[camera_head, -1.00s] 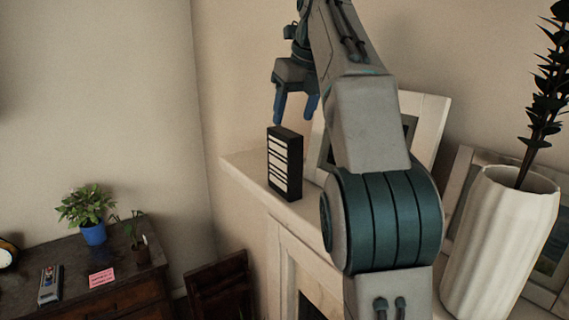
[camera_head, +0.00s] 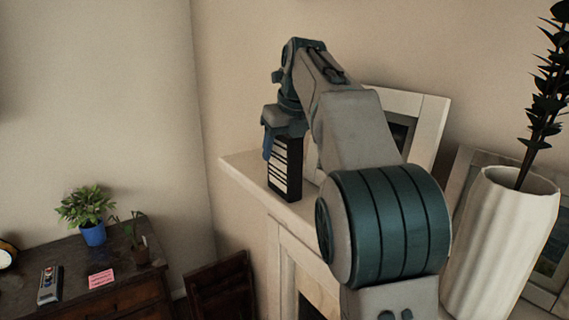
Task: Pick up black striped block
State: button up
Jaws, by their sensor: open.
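The black striped block (camera_head: 285,174), black with white bands across its face, stands upright near the left end of a pale mantel shelf (camera_head: 245,170). My gripper (camera_head: 277,143) is at the top of the block, pointing down. One blue finger shows at the block's upper left side. The other finger is hidden, and the gripper body covers the block's top edge. The jaws are open. I cannot tell whether a finger touches the block.
A white picture frame (camera_head: 432,130) leans on the wall behind my arm. A white ribbed vase (camera_head: 500,245) with a dark plant stands at the right. A dark dresser (camera_head: 75,270) with a potted plant (camera_head: 88,210) is lower left. The shelf's left end is clear.

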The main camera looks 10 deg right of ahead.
jog(key=c, duration=1.2)
jog(key=shift+c, duration=0.2)
jog(key=shift+r, duration=0.15)
